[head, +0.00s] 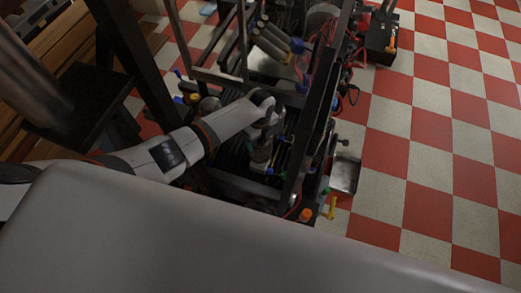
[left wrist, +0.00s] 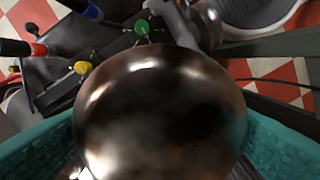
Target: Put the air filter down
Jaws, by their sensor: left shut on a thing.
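My left gripper (head: 262,152) hangs down at the end of my left arm, inside a dark metal frame (head: 293,170). It is shut on the air filter (left wrist: 160,110), which appears in the left wrist view as a smooth, shiny bronze-brown dome filling the middle. Teal textured surfaces flank the dome low on both sides. The gripper's fingertips and the underside of the filter are hidden, so I cannot tell whether the filter touches anything below. In the head view the filter is not clearly distinguishable. My right gripper is not in view.
Dark bars and posts crowd around my left arm. A small metal tray (head: 345,175) and a yellow-handled part (head: 331,208) stick out at the frame's right. A black box (head: 382,42) stands at the upper right. The red and white checkered floor (head: 432,125) on the right is clear.

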